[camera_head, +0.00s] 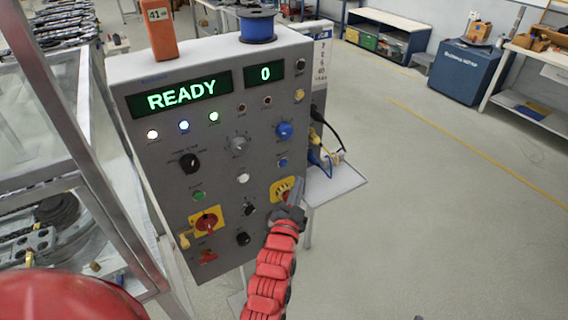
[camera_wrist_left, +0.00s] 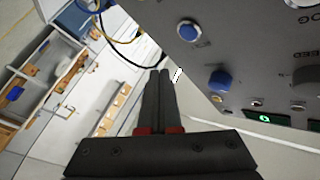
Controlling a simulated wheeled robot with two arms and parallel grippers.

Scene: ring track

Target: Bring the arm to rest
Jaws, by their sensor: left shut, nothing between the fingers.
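My left arm, red and segmented, reaches up to the front of a grey control panel (camera_head: 215,130). Its gripper (camera_head: 297,190) is near the panel's right edge, overlapping the lower right of a yellow plate with a switch (camera_head: 280,187). In the left wrist view the two dark fingers (camera_wrist_left: 163,72) are together with nothing between them. There, the panel face (camera_wrist_left: 255,50) appears rotated at the upper right, with a blue button (camera_wrist_left: 188,30) and a blue knob (camera_wrist_left: 222,78). Contact with the panel cannot be told. My right gripper is not in view.
The panel display (camera_head: 181,94) reads READY, the smaller one (camera_head: 264,72) 0. An orange block (camera_head: 160,30) and a blue spool (camera_head: 257,26) stand on top. Cables and a small shelf (camera_head: 335,182) are at the panel's right side. A framed glass enclosure (camera_head: 60,130) is left.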

